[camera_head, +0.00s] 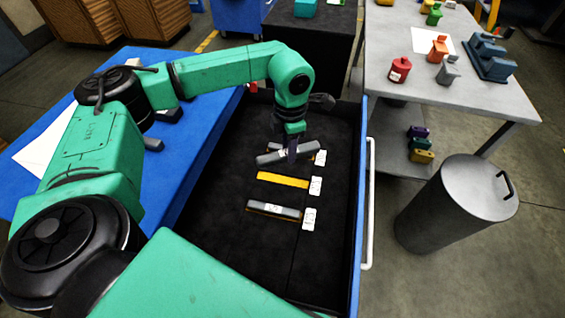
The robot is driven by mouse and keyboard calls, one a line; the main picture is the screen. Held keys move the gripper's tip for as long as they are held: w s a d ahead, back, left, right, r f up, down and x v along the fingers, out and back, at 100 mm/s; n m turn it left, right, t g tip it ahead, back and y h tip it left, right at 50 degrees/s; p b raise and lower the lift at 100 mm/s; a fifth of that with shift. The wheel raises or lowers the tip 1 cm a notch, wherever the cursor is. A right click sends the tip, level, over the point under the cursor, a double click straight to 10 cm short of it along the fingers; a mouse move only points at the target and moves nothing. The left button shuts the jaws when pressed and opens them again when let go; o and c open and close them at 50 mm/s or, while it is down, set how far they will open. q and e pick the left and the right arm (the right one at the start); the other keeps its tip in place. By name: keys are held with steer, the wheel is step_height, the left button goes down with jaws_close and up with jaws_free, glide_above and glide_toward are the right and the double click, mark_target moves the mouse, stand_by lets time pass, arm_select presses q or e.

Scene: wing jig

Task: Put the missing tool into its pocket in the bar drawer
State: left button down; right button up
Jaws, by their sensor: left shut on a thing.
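The open bar drawer (335,262) has a black floor and a blue rim. My left gripper (292,157) is over its far part, shut on a grey bar (271,158). The held bar lies slightly slanted beside the far label, and the gripper partly covers it. A grey edge shows just behind it; I cannot tell whether that is a second bar in the far pocket. The middle pocket (283,180) is empty and shows a bright yellow floor. Another grey bar (273,210) lies in the near pocket. My right gripper is not in view.
White labels stand right of the pockets, such as the middle label (315,186). A blue table (185,150) lies left of the drawer, with dark bars and a paper on it. At right are a grey table (420,90) with several coloured parts and a grey bin (440,215).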

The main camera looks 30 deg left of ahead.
arm_select(q)
steer(key=w+a+f+n+b, duration=0.1)
steer(key=f+n+b, duration=0.2)
steer(key=n, duration=0.7)
steer(key=w+a+f+n+b, duration=0.1)
steer(key=f+n+b, duration=0.3)
steer(key=f+n, duration=0.4)
steer(key=w+a+f+n+b, duration=0.2)
steer(key=f+n+b, duration=0.2)
steer(key=n, duration=0.7)
step_height(320, 180, down, 2)
steer(key=shift+w+f+n, duration=0.1)
steer(key=shift+n, duration=0.2)
steer(key=shift+f+b, duration=0.4)
steer(key=shift+f, duration=0.25)
steer(key=shift+p, duration=0.45)
steer(key=shift+f, duration=0.55)
